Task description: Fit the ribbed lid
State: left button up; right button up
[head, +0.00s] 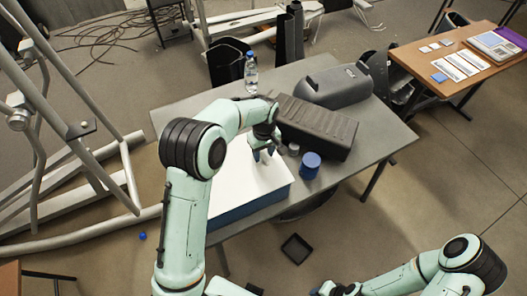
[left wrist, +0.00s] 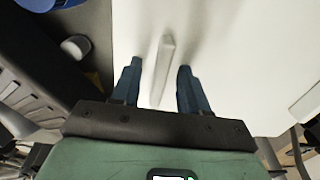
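The white lid (head: 240,182) lies over a blue box (head: 250,207) at the front of the grey table. In the left wrist view the lid (left wrist: 235,60) has one narrow raised rib (left wrist: 165,65) on its top. My left gripper (head: 264,154) points down over the lid's far right part. In the left wrist view its blue fingers (left wrist: 159,70) are apart, one on each side of the rib, with gaps visible. Whether the fingertips touch the lid is unclear. My right gripper (head: 335,289) is at the bottom edge, mostly cut off, away from the table.
A black ridged case (head: 318,127) lies right beside my left gripper. A blue cylinder (head: 310,165) and small grey cylinder (head: 293,149) stand near the lid. A bottle (head: 251,75) and grey case (head: 335,86) are farther back. The table's right front is clear.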

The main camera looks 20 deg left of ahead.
pick_arm(q)
notch_tip(320, 180, up, 13)
jog(key=p, duration=0.1)
jog(key=shift+r, duration=0.2)
pick_arm(e)
jog(key=shift+w+r, duration=0.65)
jog(key=shift+r, duration=0.1)
pick_arm(q)
jog(key=shift+f, duration=0.1)
pick_arm(e)
jog(key=shift+s, duration=0.1)
